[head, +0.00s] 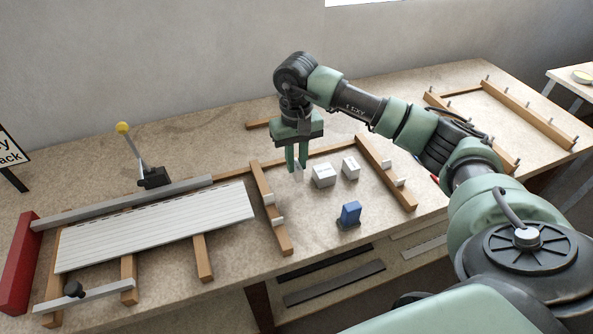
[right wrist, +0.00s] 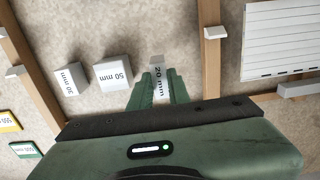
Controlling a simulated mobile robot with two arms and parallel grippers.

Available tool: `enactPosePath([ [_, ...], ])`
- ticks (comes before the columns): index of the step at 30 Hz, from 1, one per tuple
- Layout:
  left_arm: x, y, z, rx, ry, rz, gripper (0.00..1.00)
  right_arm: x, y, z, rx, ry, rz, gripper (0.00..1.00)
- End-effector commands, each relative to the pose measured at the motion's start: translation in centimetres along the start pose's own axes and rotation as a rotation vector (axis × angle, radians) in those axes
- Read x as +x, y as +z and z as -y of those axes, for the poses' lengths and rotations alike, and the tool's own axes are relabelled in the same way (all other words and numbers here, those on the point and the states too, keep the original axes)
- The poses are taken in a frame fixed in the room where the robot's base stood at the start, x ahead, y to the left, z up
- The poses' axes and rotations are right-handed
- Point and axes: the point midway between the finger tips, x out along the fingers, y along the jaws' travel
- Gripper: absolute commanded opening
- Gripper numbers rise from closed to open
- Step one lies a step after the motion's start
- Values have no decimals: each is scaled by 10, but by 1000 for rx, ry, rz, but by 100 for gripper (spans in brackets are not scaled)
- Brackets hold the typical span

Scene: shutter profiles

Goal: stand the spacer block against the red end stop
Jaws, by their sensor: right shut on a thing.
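The red end stop (head: 18,265) stands at the far left of the bench in the head view, at the left end of the metal rail. My right gripper (head: 298,170) points down over the middle of the bench, far to the right of the end stop. It is shut on a white spacer block (head: 299,174), mostly hidden by the fingers in the head view. In the right wrist view the block (right wrist: 158,67) shows between the fingers, marked 20 mm. I cannot tell whether it touches the bench. My left gripper is not in view.
White blocks marked 50 mm (right wrist: 113,73) and 30 mm (right wrist: 68,79) stand beside the held one. A blue object (head: 349,215) stands nearer the front. White slatted profiles (head: 155,228) lie on wooden bars along a grey rail (head: 130,202). A yellow-knobbed lever (head: 123,128) rises behind the rail.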

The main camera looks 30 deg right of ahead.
Motion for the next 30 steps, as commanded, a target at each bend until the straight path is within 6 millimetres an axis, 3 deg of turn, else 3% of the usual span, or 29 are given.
enactPosePath([
  [12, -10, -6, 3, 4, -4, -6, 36, 44, 0, 0, 0, 0, 1, 0],
  [23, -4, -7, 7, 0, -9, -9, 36, 50, 0, 0, -1, 0, -1, 0],
  [24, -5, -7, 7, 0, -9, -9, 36, 48, 0, 0, -1, 1, 0, 26],
  [25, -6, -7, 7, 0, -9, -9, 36, 48, 0, 0, -1, 1, 0, 34],
  [26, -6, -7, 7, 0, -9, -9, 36, 48, 0, 0, -1, 1, 0, 39],
  [30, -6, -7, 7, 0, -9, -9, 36, 48, 0, 0, -1, 1, 0, 39],
])
